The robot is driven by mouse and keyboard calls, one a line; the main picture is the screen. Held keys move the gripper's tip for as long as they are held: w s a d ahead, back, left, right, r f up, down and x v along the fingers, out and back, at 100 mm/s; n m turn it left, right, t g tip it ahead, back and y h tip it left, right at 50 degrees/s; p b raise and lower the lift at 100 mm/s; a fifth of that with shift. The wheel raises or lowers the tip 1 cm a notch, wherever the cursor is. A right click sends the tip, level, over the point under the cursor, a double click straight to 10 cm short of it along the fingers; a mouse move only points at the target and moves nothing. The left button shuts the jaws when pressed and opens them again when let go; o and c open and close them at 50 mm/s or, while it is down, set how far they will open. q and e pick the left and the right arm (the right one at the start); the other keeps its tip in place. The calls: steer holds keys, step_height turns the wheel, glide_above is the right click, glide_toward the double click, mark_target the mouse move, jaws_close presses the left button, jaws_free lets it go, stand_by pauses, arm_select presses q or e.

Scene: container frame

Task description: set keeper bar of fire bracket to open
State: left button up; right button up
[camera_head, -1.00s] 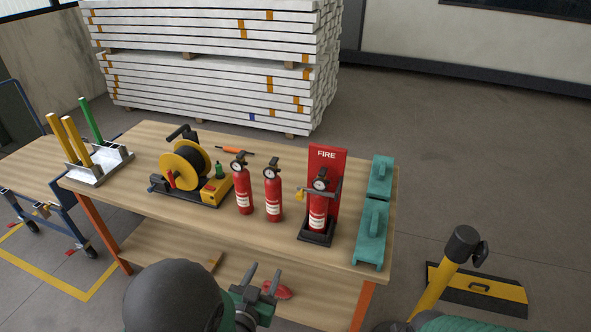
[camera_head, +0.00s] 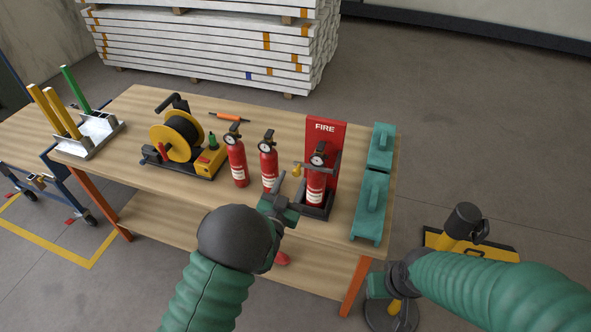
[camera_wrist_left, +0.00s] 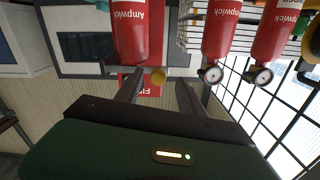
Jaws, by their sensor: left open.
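The fire bracket has a red FIRE back panel (camera_head: 325,132) and a black base, and stands on the bench with a red extinguisher (camera_head: 316,185) in it. Its dark keeper bar (camera_head: 313,168) appears to cross in front of the extinguisher, with a yellow knob (camera_head: 297,170) at its left end. My left gripper (camera_head: 285,187) is open and empty, just in front of and below the knob. In the left wrist view the knob (camera_wrist_left: 158,76) shows between the spread fingers, without clear contact. My right arm comes in from the right; its jaws cannot be made out.
Two more extinguishers (camera_head: 236,160) stand left of the bracket, close to my left gripper. Teal cases (camera_head: 371,205) lie to its right. A cable reel (camera_head: 177,138) and a rack of coloured rods (camera_head: 88,135) stand further left on the bench (camera_head: 150,195).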

mark_target(296, 174)
arm_select(q)
steer(key=x, duration=0.3)
steer(key=shift+w+d+r, duration=0.2)
steer(key=shift+d+r, duration=0.05)
steer(key=shift+d, duration=0.15)
steer(key=shift+a, duration=0.1)
steer(key=shift+a+f, duration=0.1)
steer(key=shift+w, duration=0.1)
steer(key=shift+c, duration=0.9)
jaws_close()
